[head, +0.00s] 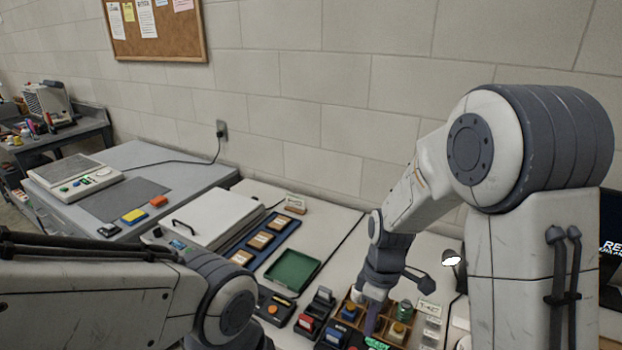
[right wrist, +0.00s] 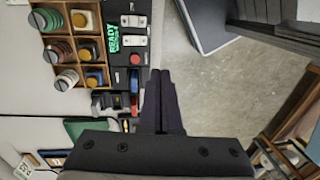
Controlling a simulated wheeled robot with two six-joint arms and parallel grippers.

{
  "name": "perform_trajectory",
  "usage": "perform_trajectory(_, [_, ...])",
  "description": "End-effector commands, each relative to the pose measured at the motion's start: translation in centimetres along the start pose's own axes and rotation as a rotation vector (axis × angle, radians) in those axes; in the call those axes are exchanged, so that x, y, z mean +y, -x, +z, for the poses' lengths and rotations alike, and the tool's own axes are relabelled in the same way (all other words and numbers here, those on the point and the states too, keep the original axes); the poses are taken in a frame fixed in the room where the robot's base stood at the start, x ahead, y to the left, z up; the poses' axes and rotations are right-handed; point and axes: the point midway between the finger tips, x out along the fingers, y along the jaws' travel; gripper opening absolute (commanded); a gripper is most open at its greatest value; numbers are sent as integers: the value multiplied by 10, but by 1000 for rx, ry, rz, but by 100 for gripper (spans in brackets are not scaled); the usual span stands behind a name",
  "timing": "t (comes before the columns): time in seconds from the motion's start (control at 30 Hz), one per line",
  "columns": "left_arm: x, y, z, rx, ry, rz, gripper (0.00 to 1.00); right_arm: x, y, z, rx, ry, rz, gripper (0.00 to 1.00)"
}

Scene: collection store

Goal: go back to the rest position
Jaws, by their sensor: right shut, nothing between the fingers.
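My right gripper (head: 372,318) points down at the front of the white table, beside a wooden compartment box (head: 411,338). In the right wrist view, its dark fingers (right wrist: 161,90) are together with nothing between them, over the grey floor in the picture. My left arm crosses the lower left of the head view; its gripper is out of the frame.
The wooden box (right wrist: 83,88) holds several jars. Next to it are a black panel with a red button (right wrist: 135,59) and a green lit READY sign (right wrist: 113,39). A green tray (head: 292,268) and a blue tray (head: 284,234) lie further left.

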Motion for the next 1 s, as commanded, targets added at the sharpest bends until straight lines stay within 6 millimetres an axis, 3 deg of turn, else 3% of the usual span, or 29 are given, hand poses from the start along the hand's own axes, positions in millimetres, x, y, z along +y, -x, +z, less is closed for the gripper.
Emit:
perform_trajectory(0.1, [0, 0, 0, 0, 0, 0, 0, -49, 26, -18, 12, -41, 31, 0])
perform_trajectory(0.2, [0, 0, 0, 0, 0, 0, 0, -101, 45, -23, 29, -104, 53, 0])
perform_trajectory(0.3, [0, 0, 0, 0, 0, 0, 0, -148, 58, -16, 48, -172, 64, 0])
perform_trajectory(0.43, [0, 0, 0, 0, 0, 0, 0, -191, 66, -2, 73, -247, 69, 0])
perform_trajectory(0.6, [0, 0, 0, 0, 0, 0, 0, -214, 69, 13, 88, -305, 66, 0])
perform_trajectory(1.0, [0, 0, 0, 0, 0, 0, 0, -216, 69, 15, 88, -318, 65, 0])
